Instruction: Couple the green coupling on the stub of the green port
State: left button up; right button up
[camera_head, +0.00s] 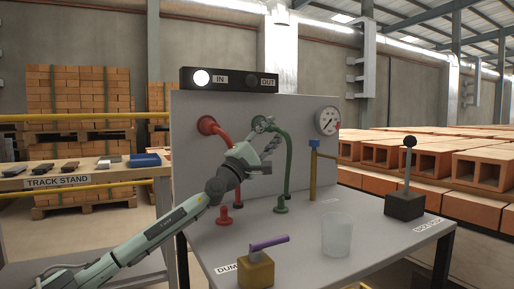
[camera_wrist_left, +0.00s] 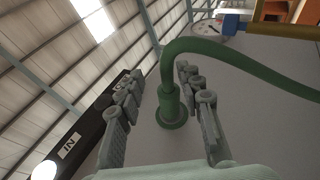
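The green coupling (camera_wrist_left: 168,92) is on the end of the green hose (camera_wrist_left: 230,58). In the left wrist view it sits in line with the green port (camera_wrist_left: 172,115) and appears to be over its stub, which is hidden. Whether it is fully seated, I cannot tell. My left gripper (camera_wrist_left: 164,95) is open, with one finger on each side of the coupling and gaps between. In the head view the left gripper (camera_head: 266,142) is at the upper panel and partly covers the port. The green hose (camera_head: 289,160) arches down to the table.
A red port (camera_head: 207,125) with a red hose is left of the gripper. A gauge (camera_head: 327,121) and a blue-handled yellow pipe (camera_head: 313,170) are at right. A purple-handled block (camera_head: 257,268), white cup (camera_head: 337,237) and black lever box (camera_head: 404,204) stand on the table. The IN lamp (camera_head: 201,77) is lit.

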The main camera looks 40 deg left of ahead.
pick_arm(q)
jog(key=v, duration=0.9)
jog(key=shift+s, duration=0.1)
dwell(0.5)
